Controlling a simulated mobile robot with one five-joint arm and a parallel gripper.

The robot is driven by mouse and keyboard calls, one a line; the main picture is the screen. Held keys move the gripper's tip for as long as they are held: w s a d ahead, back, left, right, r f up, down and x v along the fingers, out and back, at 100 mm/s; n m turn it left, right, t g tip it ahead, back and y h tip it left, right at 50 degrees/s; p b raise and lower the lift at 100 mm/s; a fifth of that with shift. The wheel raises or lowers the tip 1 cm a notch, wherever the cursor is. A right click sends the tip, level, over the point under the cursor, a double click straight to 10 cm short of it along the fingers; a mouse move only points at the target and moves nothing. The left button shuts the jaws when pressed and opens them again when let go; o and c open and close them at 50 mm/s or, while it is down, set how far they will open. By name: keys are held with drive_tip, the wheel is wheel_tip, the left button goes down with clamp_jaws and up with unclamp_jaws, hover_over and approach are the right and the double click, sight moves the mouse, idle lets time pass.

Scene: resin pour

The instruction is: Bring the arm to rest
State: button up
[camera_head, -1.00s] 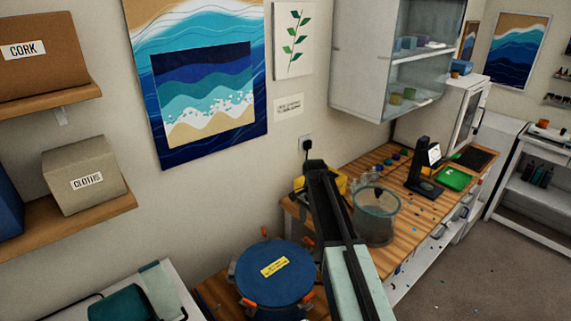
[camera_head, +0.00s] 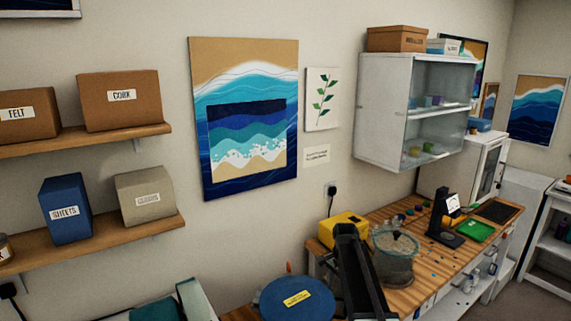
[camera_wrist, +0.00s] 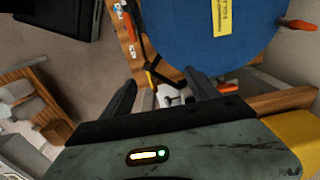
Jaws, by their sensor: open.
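My arm (camera_head: 358,280) rises from the bottom edge in the head view, in front of the workbench. Its dark far end overlaps the yellow box and the clear round container; the fingertips cannot be made out there. In the wrist view my gripper (camera_wrist: 160,90) is open, its two dark fingers apart with nothing held between them. A blue round lid (camera_wrist: 215,45) with a yellow label lies just beyond the fingers. The same blue lid (camera_head: 285,303) shows at the bottom of the head view, left of my arm.
A yellow box (camera_head: 342,228) and a clear round container (camera_head: 395,262) stand on the wooden workbench (camera_head: 425,265). A black stand (camera_head: 445,218) and green tray (camera_head: 475,231) are farther right. A glass-fronted wall cabinet (camera_head: 385,110) hangs above. Shelves with boxes are at left.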

drive_tip(key=s+a+f+n+b, duration=0.1)
drive_tip(key=s+n, duration=0.4)
drive_tip(key=s, duration=0.5)
drive_tip(key=s+a+f+n+b, duration=0.1)
drive_tip(key=s+f+n, duration=0.1)
drive_tip(key=s+n, duration=0.4)
drive_tip(key=s, duration=0.5)
drive_tip(key=shift+s+f, duration=0.15)
drive_tip(key=shift+s, duration=0.1)
